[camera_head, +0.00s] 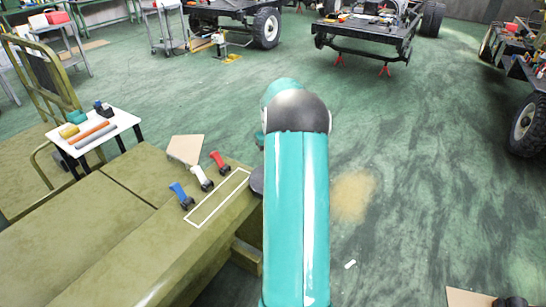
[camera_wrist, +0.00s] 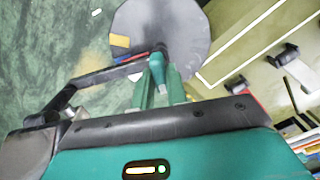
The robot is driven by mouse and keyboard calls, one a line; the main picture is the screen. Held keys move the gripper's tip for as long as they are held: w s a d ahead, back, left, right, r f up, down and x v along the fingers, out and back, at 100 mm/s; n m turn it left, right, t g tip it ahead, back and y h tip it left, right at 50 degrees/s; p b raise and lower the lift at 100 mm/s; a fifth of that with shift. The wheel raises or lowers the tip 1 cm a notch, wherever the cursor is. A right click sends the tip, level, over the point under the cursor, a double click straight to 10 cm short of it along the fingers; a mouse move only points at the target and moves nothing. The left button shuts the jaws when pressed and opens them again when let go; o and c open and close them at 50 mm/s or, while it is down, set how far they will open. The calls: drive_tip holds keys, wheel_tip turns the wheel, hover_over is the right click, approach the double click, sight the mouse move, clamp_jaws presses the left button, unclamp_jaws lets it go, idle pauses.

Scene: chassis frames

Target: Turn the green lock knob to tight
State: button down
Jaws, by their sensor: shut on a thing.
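The green lock knob (camera_wrist: 158,66) shows in the wrist view at the lower middle of a round grey disc (camera_wrist: 195,38). My gripper (camera_wrist: 159,84) is shut on the knob, one teal finger on each side. A dark hub sits at the knob's far end. A yellow patch (camera_wrist: 120,41) and a thin red mark (camera_wrist: 134,57) show on the left of the disc. I cannot read which mark the knob points at. In the head view my teal arm hides the knob and gripper; only a dark edge of the disc (camera_head: 257,181) shows beside it.
A small white table (camera_head: 112,126) with tools stands farther left. The green floor to the right is mostly clear.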

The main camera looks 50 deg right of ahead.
drive_tip(key=m, duration=0.5)
drive_tip(key=shift+r+m, duration=0.1)
drive_tip(key=shift+m, duration=0.2)
drive_tip(key=m, duration=0.5)
drive_tip(key=shift+m, duration=0.3)
drive_tip(key=c, duration=1.4)
unclamp_jaws()
wheel_tip(320, 180, up, 14)
